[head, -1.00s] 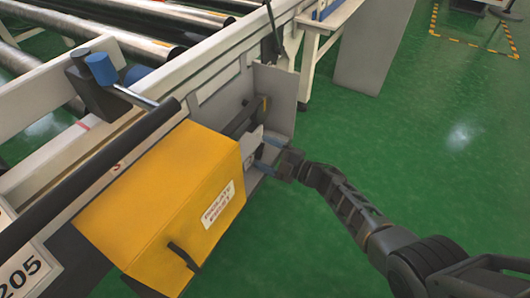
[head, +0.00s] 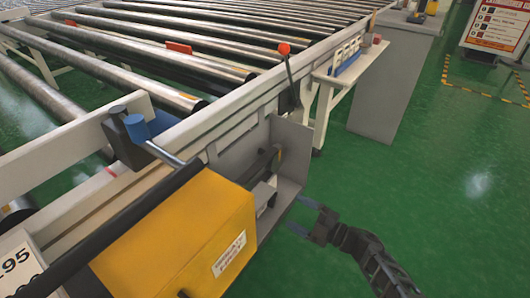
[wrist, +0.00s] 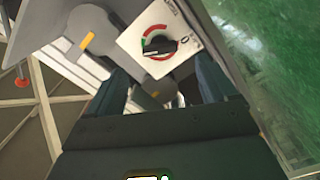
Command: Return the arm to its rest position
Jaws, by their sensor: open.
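My gripper (head: 305,219) is in the lower right of the head view, at the end of my dark arm (head: 375,262). Its two bluish fingers are apart, with nothing between them. It is just right of the grey open-sided bracket (head: 292,165) on the conveyor's side, with green floor beneath. In the wrist view the spread fingers of my gripper (wrist: 168,92) point toward a white switch plate. The plate carries a black rotary knob (wrist: 158,45) on a red and green ring. The knob lies beyond the fingertips, apart from them.
A yellow box (head: 180,240) hangs on the conveyor left of my gripper. The roller conveyor (head: 215,125) carries a blue-capped handle (head: 137,128) and a red-knobbed lever (head: 284,48). A grey cabinet (head: 390,85) stands at the back. The green floor at right is clear.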

